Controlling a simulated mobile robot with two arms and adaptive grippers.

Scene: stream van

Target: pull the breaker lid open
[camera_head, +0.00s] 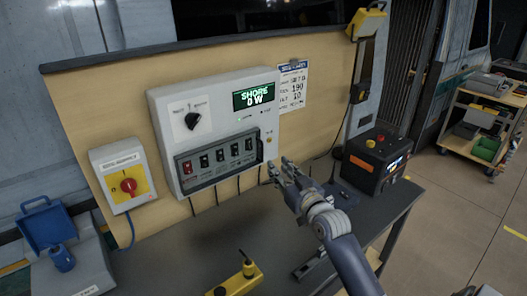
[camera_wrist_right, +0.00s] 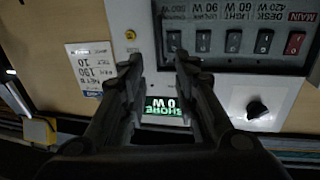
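The white power panel (camera_head: 215,125) is fixed to the wooden board, with a green display reading SHORE 0 W. The breaker lid (camera_head: 221,163) is a dark-framed cover low on the panel; it looks shut, with a red switch and several black ones showing through. The lid also shows upside down at the top right of the right wrist view (camera_wrist_right: 236,58). My right gripper (camera_head: 279,171) is just right of the lid's lower right corner. In the wrist view its fingers (camera_wrist_right: 157,62) are apart with nothing between them. My left gripper is out of view.
A rotary knob (camera_head: 192,120) sits above the lid. A red-and-yellow isolator switch (camera_head: 128,186) is to the left. A black box with red and yellow buttons (camera_head: 376,160) stands right of my right arm. A yellow-and-black item (camera_head: 240,278) lies on the dark bench (camera_head: 190,255) below.

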